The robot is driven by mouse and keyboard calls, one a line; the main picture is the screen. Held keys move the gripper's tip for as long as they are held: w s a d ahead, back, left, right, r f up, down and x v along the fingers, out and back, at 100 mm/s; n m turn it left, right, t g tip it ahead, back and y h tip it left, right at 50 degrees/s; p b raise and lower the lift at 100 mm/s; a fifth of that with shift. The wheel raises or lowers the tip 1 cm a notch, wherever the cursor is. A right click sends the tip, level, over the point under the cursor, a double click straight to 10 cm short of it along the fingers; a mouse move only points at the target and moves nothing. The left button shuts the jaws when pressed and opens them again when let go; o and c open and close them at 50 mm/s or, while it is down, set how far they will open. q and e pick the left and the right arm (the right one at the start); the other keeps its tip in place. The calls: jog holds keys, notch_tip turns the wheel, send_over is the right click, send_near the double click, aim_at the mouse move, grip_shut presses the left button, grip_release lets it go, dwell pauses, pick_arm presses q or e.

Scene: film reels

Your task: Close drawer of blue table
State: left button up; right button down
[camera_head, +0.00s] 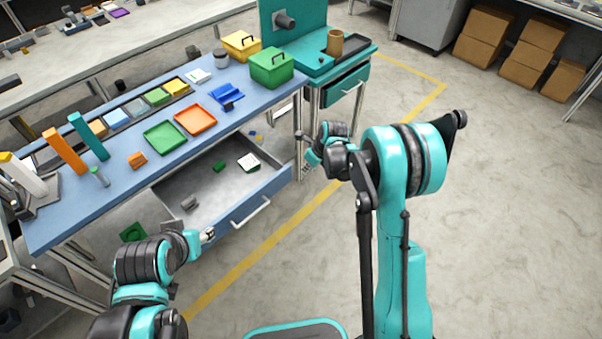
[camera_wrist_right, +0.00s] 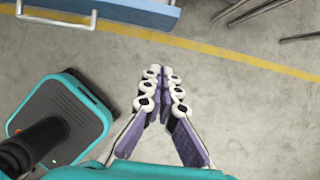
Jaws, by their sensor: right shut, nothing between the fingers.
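The blue table (camera_head: 130,155) stands at the left in the head view. Its drawer (camera_head: 222,187) is pulled open, with a blue front panel and a pale bar handle (camera_head: 251,213). The drawer front also shows at the top left of the right wrist view (camera_wrist_right: 145,10). My right gripper (camera_head: 308,163) is near the right end of the drawer; its fingertips (camera_wrist_right: 163,76) are together, empty, over bare floor and apart from the drawer. My left gripper (camera_head: 209,236) is near the left part of the drawer front; its fingers are too small to read.
Inside the drawer lie a small green block (camera_head: 219,166), a white-and-green item (camera_head: 249,162) and a grey piece (camera_head: 189,203). A teal workbench (camera_head: 349,82) stands right of the table. Open floor (camera_head: 500,200) with a yellow line lies before the drawer.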

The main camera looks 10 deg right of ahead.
pick_arm(q)
notch_tip(320, 180, down, 5)
jog(key=b, duration=0.5)
jog(key=shift+f, duration=0.1)
pick_arm(e)
jog(key=w+a+f, duration=0.4)
jog(key=w+f, duration=0.2)
jog(key=f, duration=0.2)
jog(key=shift+a+f, duration=0.25)
jog(key=shift+f, duration=0.15)
jog(key=shift+w, duration=0.2)
